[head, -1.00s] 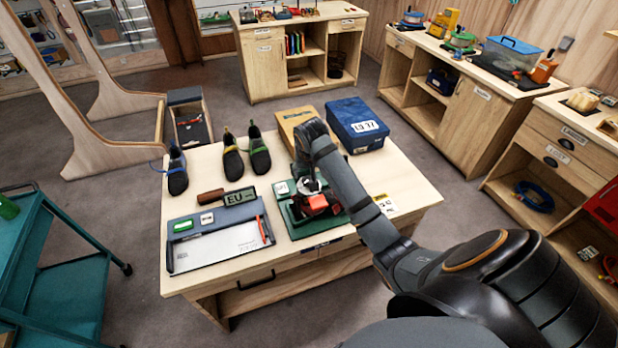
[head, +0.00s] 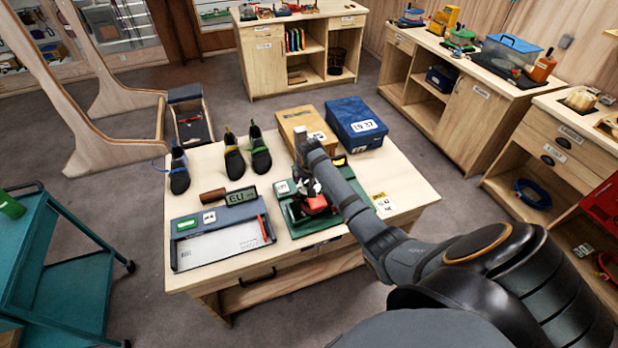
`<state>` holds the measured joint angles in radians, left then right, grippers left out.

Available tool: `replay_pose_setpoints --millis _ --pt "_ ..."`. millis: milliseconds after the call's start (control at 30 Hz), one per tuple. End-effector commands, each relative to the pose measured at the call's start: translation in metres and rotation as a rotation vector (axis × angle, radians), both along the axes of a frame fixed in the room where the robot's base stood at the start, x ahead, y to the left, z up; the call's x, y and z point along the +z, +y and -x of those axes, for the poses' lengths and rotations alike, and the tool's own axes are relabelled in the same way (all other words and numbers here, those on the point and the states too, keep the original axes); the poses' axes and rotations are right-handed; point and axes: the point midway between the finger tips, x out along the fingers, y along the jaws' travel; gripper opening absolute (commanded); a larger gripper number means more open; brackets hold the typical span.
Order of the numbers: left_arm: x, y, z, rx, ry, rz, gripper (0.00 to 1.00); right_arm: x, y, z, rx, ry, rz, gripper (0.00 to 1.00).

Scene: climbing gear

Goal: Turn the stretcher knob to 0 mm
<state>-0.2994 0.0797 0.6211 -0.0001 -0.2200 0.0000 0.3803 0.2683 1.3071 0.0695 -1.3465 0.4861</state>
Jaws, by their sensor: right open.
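The shoe stretcher sits on a green base (head: 295,222) at the front right of the wooden table, with a red block (head: 315,204) on it. My right gripper (head: 308,187) is over the stretcher, pointing down, close to the red block. It is open, though my wrist and forearm cover much of it. The knob cannot be picked out clearly; my arm hides part of the stretcher. Whether the fingers touch anything cannot be told. My left gripper is not in view.
A blue box (head: 356,124) and a tan box (head: 297,121) stand at the back right. A teal cart (head: 70,275) is at the left.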

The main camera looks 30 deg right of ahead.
Motion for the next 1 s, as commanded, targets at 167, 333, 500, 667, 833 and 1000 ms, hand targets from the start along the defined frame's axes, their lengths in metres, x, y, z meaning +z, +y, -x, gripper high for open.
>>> replay_pose_setpoints --millis 167,333,500,667,833,1000 --pt "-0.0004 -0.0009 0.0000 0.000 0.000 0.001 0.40 -0.0003 0.0001 -0.0001 0.000 0.000 0.000 0.67" --pt "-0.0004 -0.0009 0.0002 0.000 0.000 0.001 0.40 -0.0003 0.0001 0.0001 0.000 0.000 0.000 0.47" --pt "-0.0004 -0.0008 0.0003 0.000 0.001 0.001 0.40 -0.0002 0.0000 0.0002 0.000 0.000 0.000 0.24" --pt "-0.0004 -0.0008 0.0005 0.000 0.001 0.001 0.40 -0.0002 0.0000 0.0002 0.001 0.000 0.000 0.13" --pt "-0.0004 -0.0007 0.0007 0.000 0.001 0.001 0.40 -0.0003 -0.0004 0.0005 0.023 0.000 0.000 0.13" --pt "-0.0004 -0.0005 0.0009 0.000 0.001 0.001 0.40 -0.0008 -0.0015 0.0013 0.096 0.002 0.001 0.13"
